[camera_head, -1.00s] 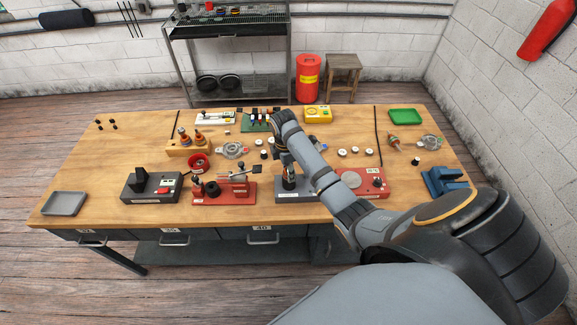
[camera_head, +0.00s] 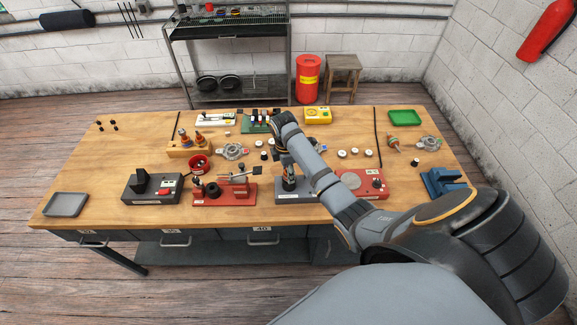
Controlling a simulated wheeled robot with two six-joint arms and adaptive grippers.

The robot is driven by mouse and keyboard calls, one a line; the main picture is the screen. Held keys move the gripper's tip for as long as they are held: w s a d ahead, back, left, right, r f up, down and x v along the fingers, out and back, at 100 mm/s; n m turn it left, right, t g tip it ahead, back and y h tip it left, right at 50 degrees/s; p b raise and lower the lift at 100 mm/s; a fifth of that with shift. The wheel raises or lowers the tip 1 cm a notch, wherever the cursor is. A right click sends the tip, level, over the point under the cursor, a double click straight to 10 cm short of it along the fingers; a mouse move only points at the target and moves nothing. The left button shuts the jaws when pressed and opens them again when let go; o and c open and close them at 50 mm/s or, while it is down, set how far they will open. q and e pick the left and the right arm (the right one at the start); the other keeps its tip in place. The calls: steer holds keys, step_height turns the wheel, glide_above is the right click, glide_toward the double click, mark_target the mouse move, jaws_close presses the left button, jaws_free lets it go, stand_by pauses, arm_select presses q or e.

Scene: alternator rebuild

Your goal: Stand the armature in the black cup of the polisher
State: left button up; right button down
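A red machine (camera_head: 240,195) with a black round cup (camera_head: 213,189) and a silver bar stands at the front middle of the table; it looks like the polisher. My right arm reaches in from the right, and its gripper (camera_head: 289,184) points down over a grey machine (camera_head: 312,196) just right of the red one. The gripper is small and dark here, and I cannot tell whether its fingers hold anything. One armature-like part (camera_head: 393,144) lies at the right, and two coppery parts stand in a wooden block (camera_head: 178,152) at the back left. My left gripper is out of view.
A dark machine (camera_head: 138,198) stands left of the red one, and a red box with a round plate (camera_head: 373,193) stands at the right. A blue block (camera_head: 437,183), a green tray (camera_head: 405,123) and a grey tray (camera_head: 66,204) lie near the edges. The left of the table is mostly clear.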

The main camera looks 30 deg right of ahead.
steer(key=shift+f, duration=0.15)
stand_by(0.4)
steer(key=c, duration=0.7)
jaws_free()
steer(key=shift+r, duration=4)
